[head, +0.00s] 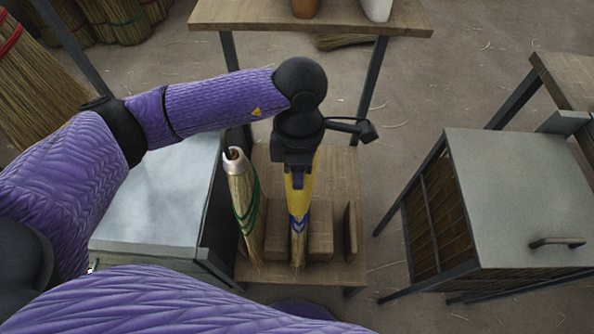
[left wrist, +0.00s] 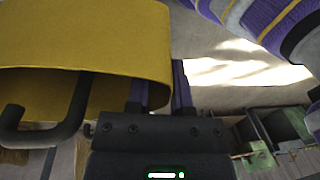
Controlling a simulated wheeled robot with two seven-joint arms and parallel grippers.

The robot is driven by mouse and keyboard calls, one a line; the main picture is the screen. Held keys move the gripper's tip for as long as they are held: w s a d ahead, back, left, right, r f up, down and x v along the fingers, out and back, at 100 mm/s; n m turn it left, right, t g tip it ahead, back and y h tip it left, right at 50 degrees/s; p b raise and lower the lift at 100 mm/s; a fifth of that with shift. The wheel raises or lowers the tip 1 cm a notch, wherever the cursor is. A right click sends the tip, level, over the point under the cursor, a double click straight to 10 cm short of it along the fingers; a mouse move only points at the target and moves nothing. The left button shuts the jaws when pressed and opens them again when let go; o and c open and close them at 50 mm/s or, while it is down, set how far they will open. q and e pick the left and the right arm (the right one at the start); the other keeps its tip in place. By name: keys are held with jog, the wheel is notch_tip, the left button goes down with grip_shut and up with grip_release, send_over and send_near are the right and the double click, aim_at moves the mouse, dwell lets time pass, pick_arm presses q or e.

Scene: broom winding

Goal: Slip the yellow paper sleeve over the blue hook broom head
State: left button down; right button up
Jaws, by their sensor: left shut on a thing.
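My left gripper (head: 298,180) points down over the low wooden stand and is shut on the yellow paper sleeve (head: 291,201). In the left wrist view the sleeve (left wrist: 90,40) fills the upper left, its dark mouth facing the lower part of the picture. A black hook (left wrist: 40,138) shows at that mouth, one end running up into it. The blue-banded broom head (head: 298,250) stands directly below the sleeve in the head view, bristles down. The gripper and sleeve hide its top, so I cannot tell how far the sleeve covers it. My right gripper is out of view.
A green-banded broom (head: 243,200) with a pale top stands just left on the wooden stand (head: 345,180). A grey-topped cabinet (head: 165,190) is at left, a caged cabinet (head: 515,190) at right. A wooden table (head: 340,18) stands behind. Floor between stand and right cabinet is mostly clear.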

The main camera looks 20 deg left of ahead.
pick_arm(q)
notch_tip(320, 180, up, 6)
jog(key=p, duration=0.4)
jog(key=shift+r, duration=0.25)
notch_tip(320, 180, up, 14)
jog(key=p, duration=0.9)
jog(key=shift+p, duration=0.35)
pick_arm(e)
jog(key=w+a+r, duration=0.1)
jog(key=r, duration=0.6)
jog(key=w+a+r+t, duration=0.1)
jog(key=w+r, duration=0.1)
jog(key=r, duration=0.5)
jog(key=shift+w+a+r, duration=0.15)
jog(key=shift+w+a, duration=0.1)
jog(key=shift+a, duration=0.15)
